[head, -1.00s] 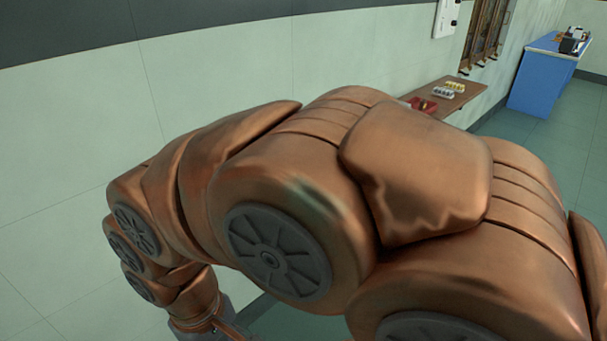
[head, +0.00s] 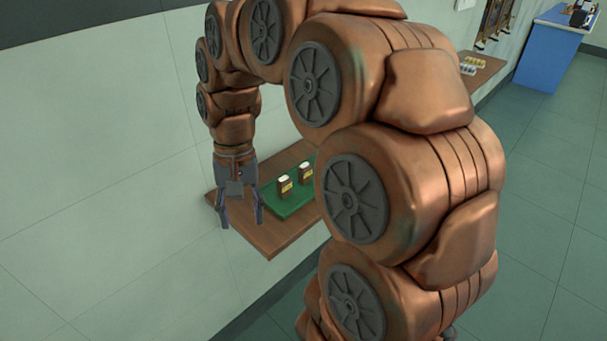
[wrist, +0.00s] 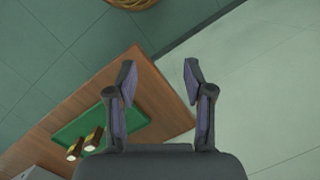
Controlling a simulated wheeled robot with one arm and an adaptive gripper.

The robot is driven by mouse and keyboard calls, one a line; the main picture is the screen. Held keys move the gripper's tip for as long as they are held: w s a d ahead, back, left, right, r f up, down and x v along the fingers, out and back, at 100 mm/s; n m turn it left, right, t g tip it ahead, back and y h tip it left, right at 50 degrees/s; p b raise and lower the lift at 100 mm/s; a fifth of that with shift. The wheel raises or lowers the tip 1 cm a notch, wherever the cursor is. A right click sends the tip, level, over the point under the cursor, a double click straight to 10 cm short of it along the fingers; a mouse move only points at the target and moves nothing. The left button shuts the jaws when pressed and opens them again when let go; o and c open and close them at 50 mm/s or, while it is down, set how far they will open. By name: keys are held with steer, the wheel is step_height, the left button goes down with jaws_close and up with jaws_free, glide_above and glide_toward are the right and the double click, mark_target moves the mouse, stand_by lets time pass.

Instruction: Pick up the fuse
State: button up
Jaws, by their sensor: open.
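Two small upright brown blocks with yellow labels and pale tops, likely fuses, stand on a green mat (head: 292,209). The nearer block (head: 284,187) is left of the farther block (head: 305,172). Both also show in the wrist view, the one at lower left (wrist: 75,150) and the other beside it (wrist: 94,138). My gripper (head: 241,222) points down, open and empty, over the left end of the wooden shelf (head: 268,241), left of the mat. In the wrist view its fingers (wrist: 160,70) are spread, with nothing between them.
The pale wall (head: 90,150) runs close behind the shelf. White and yellow pieces (head: 468,68) lie farther along the shelf, partly behind my arm. A blue bench (head: 545,58) stands at far right. Floor (head: 540,200) at right is clear. A round yellowish rim (wrist: 132,3) shows atop the wrist view.

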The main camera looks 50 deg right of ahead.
mark_target(305, 165)
steer(key=w+d+m, duration=0.2)
steer(key=d, duration=0.4)
steer(key=w+d+m+y, duration=0.1)
steer(key=w+d+m, duration=0.2)
steer(key=d, duration=0.3)
steer(key=w+d+f+m+t, duration=0.1)
steer(key=w+d+m, duration=0.2)
steer(key=d, duration=0.3)
steer(key=shift+f, duration=0.1)
steer(key=d+m, duration=0.1)
steer(key=d, duration=0.2)
steer(key=d+f+m, duration=0.1)
steer(key=d, duration=0.1)
steer(key=d+m, duration=0.1)
steer(key=d, duration=0.2)
steer(key=shift+s+d+f+t, duration=0.3)
steer(key=shift+d+f, duration=0.05)
steer(key=shift+f, duration=0.05)
steer(key=shift+y, duration=0.3)
steer(key=shift+d+p+x, duration=0.1)
steer(key=shift+p+x, duration=0.45)
steer(key=shift+x, duration=1.4)
steer(key=shift+d+p+x, duration=0.15)
steer(key=shift+p+x, duration=0.35)
steer(key=shift+x, duration=1.5)
steer(key=shift+w, duration=0.25)
jaws_close()
